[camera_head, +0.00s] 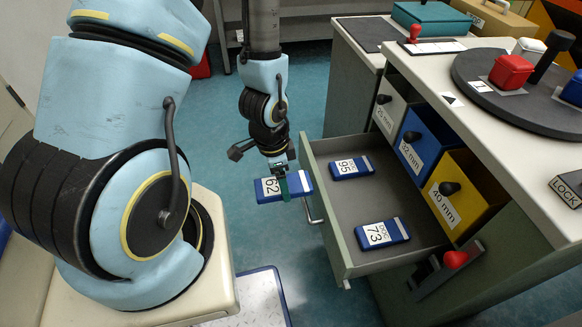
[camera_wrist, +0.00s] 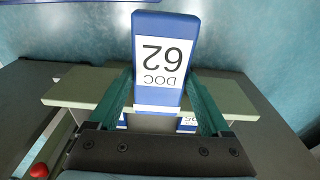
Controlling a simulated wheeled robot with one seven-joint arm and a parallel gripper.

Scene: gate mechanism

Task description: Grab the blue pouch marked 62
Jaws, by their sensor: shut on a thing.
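The blue pouch marked 62 (camera_head: 270,187) has a white label and hangs just outside the left wall of an open drawer (camera_head: 335,252) in the head view. My gripper (camera_head: 282,178) is shut on this pouch. In the wrist view the pouch (camera_wrist: 162,62) stands out between the two green fingers of my gripper (camera_wrist: 160,100), its label reading DOC 62 upside down. A blue pouch marked 95 (camera_head: 351,167) and a blue pouch marked 73 (camera_head: 382,234) lie flat in the drawer.
Right of the drawer are a white box (camera_head: 389,107), a blue box (camera_head: 414,150) and a yellow box (camera_head: 462,197) with black knobs. A red-knobbed lever (camera_head: 455,259) is below. A dark round plate (camera_head: 530,95) sits on the counter.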

